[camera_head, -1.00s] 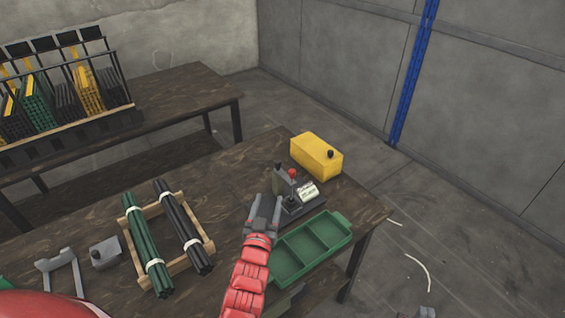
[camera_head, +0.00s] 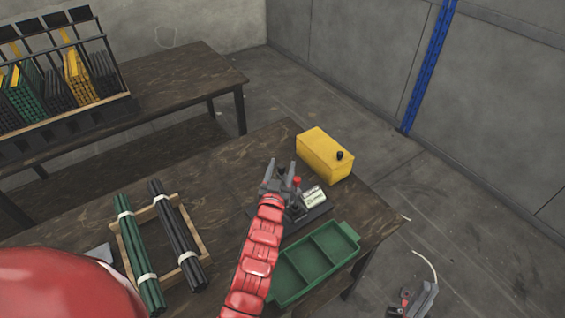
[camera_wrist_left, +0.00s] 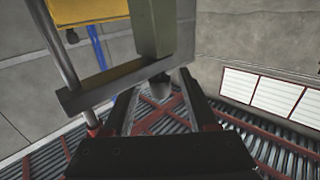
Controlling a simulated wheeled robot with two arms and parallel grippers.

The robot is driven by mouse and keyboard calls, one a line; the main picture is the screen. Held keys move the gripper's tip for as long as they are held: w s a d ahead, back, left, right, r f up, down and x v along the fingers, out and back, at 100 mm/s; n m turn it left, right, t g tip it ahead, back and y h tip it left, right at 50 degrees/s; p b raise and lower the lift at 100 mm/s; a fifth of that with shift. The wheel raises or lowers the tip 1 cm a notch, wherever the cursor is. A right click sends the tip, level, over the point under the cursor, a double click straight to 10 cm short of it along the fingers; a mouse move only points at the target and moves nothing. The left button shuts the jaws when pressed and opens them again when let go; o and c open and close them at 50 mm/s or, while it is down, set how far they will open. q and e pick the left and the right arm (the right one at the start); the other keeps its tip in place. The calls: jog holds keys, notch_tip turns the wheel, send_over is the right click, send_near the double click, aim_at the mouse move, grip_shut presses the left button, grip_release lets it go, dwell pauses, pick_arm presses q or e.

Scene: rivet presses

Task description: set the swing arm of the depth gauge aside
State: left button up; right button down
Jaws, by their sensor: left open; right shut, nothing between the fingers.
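The small press (camera_head: 297,212) stands on the near table, with a red knob (camera_head: 297,181) and a white-green label plate. My left gripper (camera_head: 279,166) is open over its left side and hides part of it. In the left wrist view, a grey flat bar (camera_wrist_left: 85,97), a silver rod with a red end and an olive block (camera_wrist_left: 152,30) lie just beyond the open fingers (camera_wrist_left: 140,105). I cannot tell for certain which part is the swing arm, or whether a finger touches it. My right gripper (camera_head: 419,298) is shut and empty at the lower right, away from the table.
A yellow box (camera_head: 325,155) with a black knob stands behind the press. A green compartment tray (camera_head: 316,262) lies in front. A wooden rack (camera_head: 200,230) with green and black rod bundles is at left. Bare tabletop lies between rack and press.

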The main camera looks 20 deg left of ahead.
pick_arm(q)
jog(key=shift+s+r, duration=0.1)
jog(key=shift+s, duration=0.1)
jog(key=shift+c, duration=0.4)
grip_shut()
jog(key=shift+w, duration=0.1)
dwell(0.6)
